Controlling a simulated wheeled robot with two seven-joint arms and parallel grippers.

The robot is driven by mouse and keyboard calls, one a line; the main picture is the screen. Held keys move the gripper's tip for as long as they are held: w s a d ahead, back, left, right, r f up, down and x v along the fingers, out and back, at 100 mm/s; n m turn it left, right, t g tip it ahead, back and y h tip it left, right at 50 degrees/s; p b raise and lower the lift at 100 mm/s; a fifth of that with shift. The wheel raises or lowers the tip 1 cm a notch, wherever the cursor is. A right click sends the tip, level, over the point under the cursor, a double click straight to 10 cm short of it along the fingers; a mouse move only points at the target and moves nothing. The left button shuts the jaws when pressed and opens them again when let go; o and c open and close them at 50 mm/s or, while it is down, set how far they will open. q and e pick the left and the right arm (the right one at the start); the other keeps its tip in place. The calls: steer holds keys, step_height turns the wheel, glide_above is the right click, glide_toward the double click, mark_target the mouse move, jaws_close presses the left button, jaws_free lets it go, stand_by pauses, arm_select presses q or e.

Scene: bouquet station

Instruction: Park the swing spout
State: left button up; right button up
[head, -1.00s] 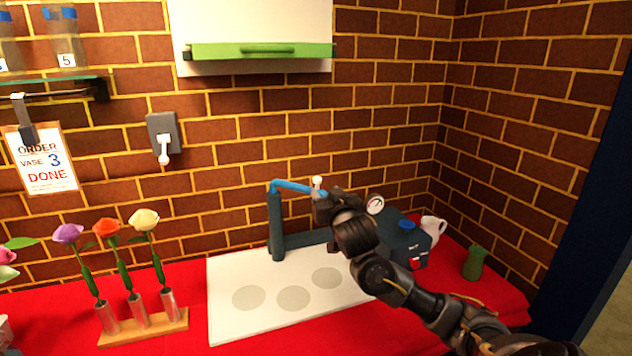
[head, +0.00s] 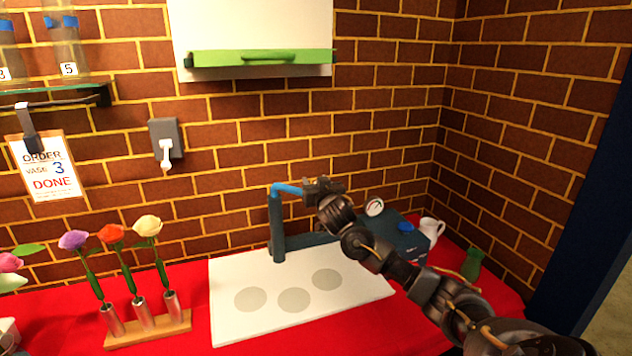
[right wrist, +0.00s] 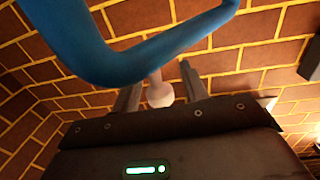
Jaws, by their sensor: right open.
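The blue swing spout (head: 287,188) reaches right from the top of a dark post (head: 276,228) at the back of a white board. My right gripper (head: 322,186) is at the spout's outer end and hides it in the head view. In the right wrist view the blue spout (right wrist: 105,55) crosses close to the camera. A pale round knob on a short stem (right wrist: 159,92) hangs from it. The fingers of my right gripper (right wrist: 160,88) are open, one on each side of the knob. I cannot tell whether either touches it. My left gripper is not in view.
The white board (head: 235,322) has several grey discs. A wooden stand (head: 150,333) with three flowers is left of it. A dark blue box with a gauge (head: 405,240), a white jug (head: 431,229) and a green vase (head: 472,264) stand right of it. The brick wall is close behind.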

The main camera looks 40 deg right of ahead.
steer(key=shift+c, duration=0.4)
jaws_close()
steer(key=shift+w, duration=0.1)
